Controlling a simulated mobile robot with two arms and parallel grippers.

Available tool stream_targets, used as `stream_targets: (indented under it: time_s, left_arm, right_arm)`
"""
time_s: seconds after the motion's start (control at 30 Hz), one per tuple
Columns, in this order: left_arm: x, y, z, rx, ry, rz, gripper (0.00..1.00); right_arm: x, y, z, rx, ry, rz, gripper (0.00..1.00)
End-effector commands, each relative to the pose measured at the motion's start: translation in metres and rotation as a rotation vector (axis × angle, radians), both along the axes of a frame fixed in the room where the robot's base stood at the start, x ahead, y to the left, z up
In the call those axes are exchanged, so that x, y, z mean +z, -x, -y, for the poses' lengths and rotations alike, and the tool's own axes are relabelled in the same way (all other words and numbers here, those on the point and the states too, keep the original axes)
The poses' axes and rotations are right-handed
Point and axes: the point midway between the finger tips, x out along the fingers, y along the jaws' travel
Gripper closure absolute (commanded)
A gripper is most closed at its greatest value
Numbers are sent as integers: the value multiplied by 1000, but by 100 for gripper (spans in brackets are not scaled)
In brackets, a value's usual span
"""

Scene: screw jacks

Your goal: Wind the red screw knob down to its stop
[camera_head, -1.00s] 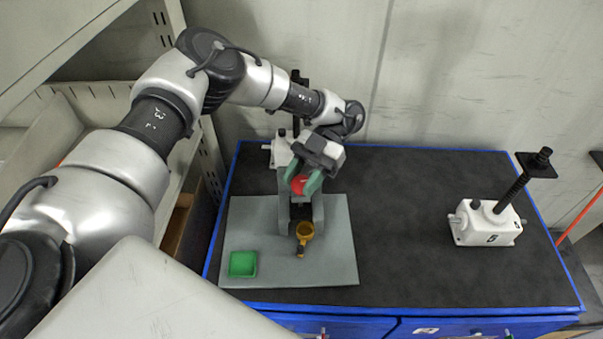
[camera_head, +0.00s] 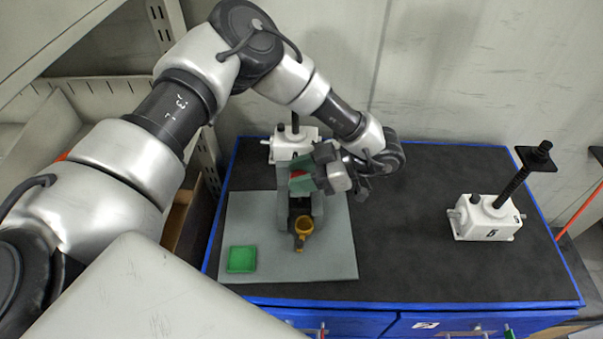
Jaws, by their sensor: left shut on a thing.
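The red screw knob (camera_head: 299,175) sits on top of a grey-green stand (camera_head: 285,207) on a grey mat. Only a little of its red shows between the fingers. My left gripper (camera_head: 301,177) reaches in from the right side of the knob, its green fingers shut on it. A yellow-brown cup-like part with a handle (camera_head: 303,231) is low at the front of the stand. The screw below the knob is hidden. My right gripper is not in view.
A green square tray (camera_head: 241,259) lies on the grey mat (camera_head: 330,262), front left. A white screw jack (camera_head: 290,144) stands behind the stand, another (camera_head: 486,217) at the right. The dark tabletop (camera_head: 400,230) between is clear.

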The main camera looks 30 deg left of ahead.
Motion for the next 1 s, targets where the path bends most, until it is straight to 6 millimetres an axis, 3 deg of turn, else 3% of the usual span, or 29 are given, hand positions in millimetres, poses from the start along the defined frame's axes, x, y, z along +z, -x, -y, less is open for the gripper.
stream_targets:
  time_s: [0.4, 1.0]
  left_arm:
    - [3, -2, -1, -221, -7, 3, 85]
    - [4, -2, -1, -262, -8, 6, 85]
  right_arm:
    - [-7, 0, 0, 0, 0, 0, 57]
    - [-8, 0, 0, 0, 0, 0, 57]
